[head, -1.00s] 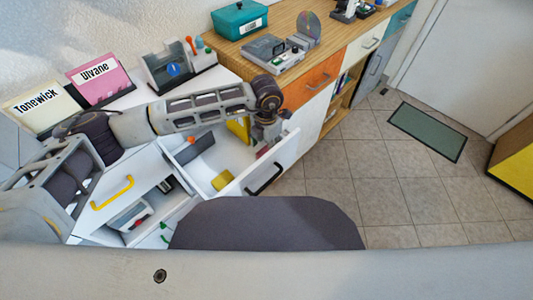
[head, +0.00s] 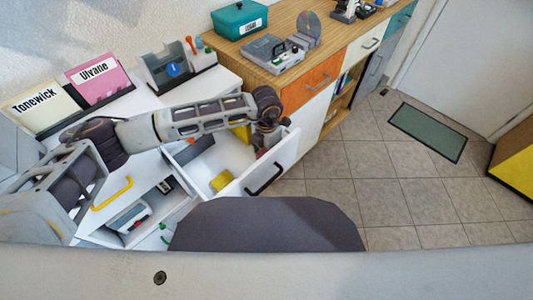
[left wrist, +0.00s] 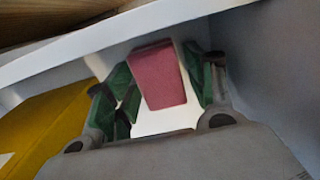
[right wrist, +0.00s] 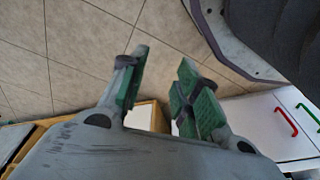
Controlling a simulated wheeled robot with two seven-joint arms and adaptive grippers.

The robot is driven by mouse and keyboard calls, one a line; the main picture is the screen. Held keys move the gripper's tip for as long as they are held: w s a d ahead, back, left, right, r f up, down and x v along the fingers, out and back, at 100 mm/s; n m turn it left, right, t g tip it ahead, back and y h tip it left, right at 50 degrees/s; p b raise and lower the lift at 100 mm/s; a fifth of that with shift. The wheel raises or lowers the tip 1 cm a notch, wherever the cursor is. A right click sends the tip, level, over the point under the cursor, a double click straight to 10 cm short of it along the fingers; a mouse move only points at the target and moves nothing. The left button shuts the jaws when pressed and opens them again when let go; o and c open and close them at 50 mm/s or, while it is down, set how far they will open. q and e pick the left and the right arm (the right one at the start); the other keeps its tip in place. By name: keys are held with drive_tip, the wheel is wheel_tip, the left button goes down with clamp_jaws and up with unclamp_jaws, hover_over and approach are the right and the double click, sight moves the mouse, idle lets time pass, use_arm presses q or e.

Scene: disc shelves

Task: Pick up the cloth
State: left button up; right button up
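A pink-red block-shaped piece (left wrist: 160,75), which looks like the folded cloth, lies in the open white drawer. In the left wrist view it sits between the fingers of my left gripper (left wrist: 165,88), which are apart with a gap on its right side. In the head view my left gripper (head: 266,134) reaches down into the drawer at its far right end, and only a sliver of the red piece (head: 261,153) shows. My right gripper (right wrist: 157,88) is open and empty, above the tiled floor; it is not visible in the head view.
The drawer (head: 240,185) also holds a yellow item (head: 222,181), a dark grey block (head: 194,151) and a yellow piece (left wrist: 45,125) beside the left gripper. A lower drawer (head: 115,225) stands open. The wooden cabinet (head: 290,75) adjoins on the right.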

use_arm(q)
drive_tip(key=c, duration=0.6)
drive_tip(key=shift+r, duration=0.2)
drive_tip(key=shift+c, duration=0.2)
